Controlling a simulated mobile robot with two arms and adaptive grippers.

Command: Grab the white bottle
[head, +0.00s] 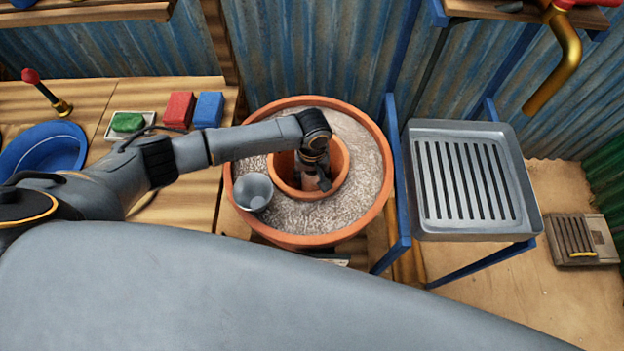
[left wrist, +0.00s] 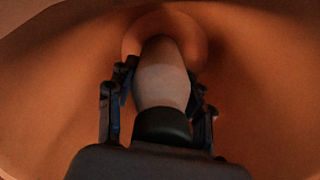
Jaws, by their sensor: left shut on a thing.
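The white bottle (left wrist: 162,78) shows in the left wrist view, inside an orange-brown clay hollow. It has a pale rounded body and a dark band or cap at the end nearest the camera. My left gripper (left wrist: 160,98) has its fingers on both sides of the bottle and is shut on it. In the head view my left gripper (head: 318,180) reaches down into the inner clay pot (head: 341,163), which sits in the larger clay pot (head: 382,143). The bottle cannot be made out there. My right gripper is not in view.
Grey grit (head: 365,170) fills the gap between the pots, and a grey cup (head: 254,190) stands on it. A slatted metal tray (head: 408,190) is at the right. Red (head: 179,109) and blue (head: 208,109) blocks, a green sponge (head: 127,122) and a blue bowl (head: 45,147) are at the left.

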